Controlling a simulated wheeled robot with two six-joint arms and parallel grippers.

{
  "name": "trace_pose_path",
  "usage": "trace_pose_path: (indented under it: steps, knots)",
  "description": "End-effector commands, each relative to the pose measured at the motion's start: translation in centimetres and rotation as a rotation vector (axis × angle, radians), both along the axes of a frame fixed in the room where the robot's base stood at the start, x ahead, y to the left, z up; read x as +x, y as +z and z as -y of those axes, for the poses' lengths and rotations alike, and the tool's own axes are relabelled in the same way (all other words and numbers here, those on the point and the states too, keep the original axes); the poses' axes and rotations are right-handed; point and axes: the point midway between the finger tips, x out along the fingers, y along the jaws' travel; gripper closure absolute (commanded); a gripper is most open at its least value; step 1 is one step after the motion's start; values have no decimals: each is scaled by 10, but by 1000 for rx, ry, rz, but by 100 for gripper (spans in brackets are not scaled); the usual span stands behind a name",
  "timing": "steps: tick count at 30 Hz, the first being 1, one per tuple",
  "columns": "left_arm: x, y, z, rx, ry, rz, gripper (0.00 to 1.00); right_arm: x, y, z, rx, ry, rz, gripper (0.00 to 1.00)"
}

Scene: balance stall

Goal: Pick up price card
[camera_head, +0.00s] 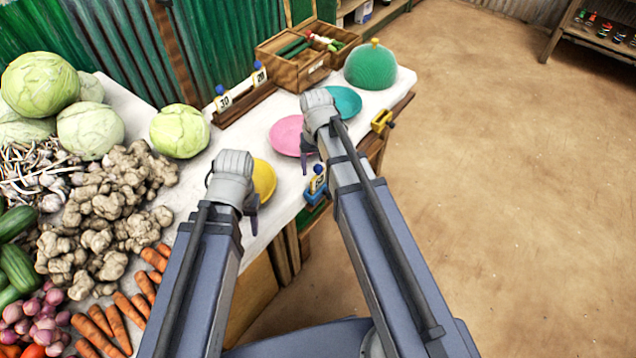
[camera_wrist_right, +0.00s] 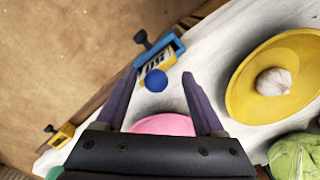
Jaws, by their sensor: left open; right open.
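A price card (camera_head: 317,184) with a blue ball on top stands in a blue clamp at the table's front edge. In the right wrist view the card (camera_wrist_right: 155,64) and its blue ball show between and beyond the fingertips. My right gripper (camera_wrist_right: 157,82) is open and empty, apart from the card; in the head view the right gripper (camera_head: 304,160) hangs over the edge of the pink plate. My left gripper (camera_head: 254,217) is open beside the yellow plate, its fingers mostly hidden by the wrist. Two more cards, "30" (camera_head: 224,102) and "20" (camera_head: 259,77), stand in a wooden rack at the back.
A yellow plate (camera_wrist_right: 240,97) holds a garlic bulb. A pink plate (camera_head: 283,132), a teal plate (camera_head: 350,101) and a green dome (camera_head: 371,68) stand on the white table. A yellow clamp (camera_head: 381,121) is on the front edge. Vegetables crowd the left. The floor is clear.

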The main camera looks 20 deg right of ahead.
Motion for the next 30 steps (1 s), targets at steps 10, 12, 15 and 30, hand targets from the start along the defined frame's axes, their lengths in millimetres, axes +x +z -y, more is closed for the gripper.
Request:
trace_pose_path:
  steps: [10, 12, 15, 30]
  knots:
    - [0, -42, 0, 0, -1, 0, 50, 4, -42, 5, 0, 0, 0, 29]
    - [0, -42, 0, 0, -1, 0, 50, 4, -42, 5, 0, 0, 0, 29]
    - [0, -40, 0, 0, -1, 0, 50, 4, -40, 5, 0, 0, 0, 29]
    - [0, -40, 0, 0, -1, 0, 50, 4, -40, 5, 0, 0, 0, 75]
